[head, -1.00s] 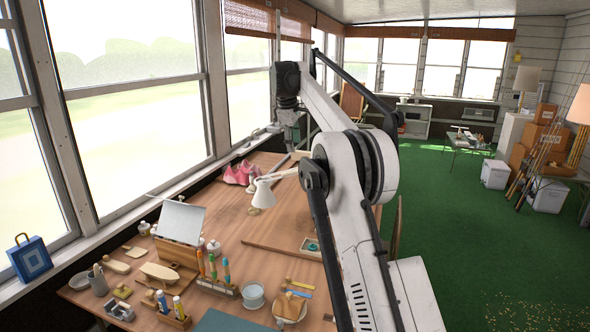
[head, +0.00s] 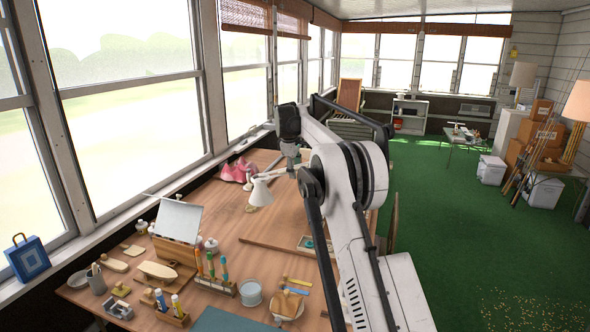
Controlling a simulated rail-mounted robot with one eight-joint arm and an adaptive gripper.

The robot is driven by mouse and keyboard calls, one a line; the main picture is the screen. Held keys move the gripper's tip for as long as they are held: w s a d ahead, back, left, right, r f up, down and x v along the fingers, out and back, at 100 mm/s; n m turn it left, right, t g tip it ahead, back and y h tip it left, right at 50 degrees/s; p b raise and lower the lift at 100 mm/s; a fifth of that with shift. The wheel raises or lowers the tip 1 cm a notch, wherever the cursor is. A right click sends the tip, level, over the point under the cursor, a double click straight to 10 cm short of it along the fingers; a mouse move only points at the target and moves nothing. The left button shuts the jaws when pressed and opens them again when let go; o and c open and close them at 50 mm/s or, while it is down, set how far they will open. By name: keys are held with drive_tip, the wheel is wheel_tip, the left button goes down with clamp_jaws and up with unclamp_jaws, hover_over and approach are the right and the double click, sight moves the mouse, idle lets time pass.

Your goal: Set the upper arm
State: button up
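A white desk lamp (head: 261,194) stands on the wooden workbench (head: 225,205), with its shade tilted down and a thin pale arm running right from it. My gripper (head: 291,172) points down at the right end of that lamp arm, close to it or touching it; I cannot tell which. The gripper is small and dark here, and its fingers do not show clearly. My own arm links hide the bench to the right of the lamp.
Pink cloth (head: 238,171) lies behind the lamp. A framed board with a small tray (head: 310,243) is on the bench near my arm. Paint bottles, a tilted white panel (head: 179,220) and a tin (head: 251,294) crowd the near end.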

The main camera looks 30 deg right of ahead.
clamp_jaws()
idle(0.5)
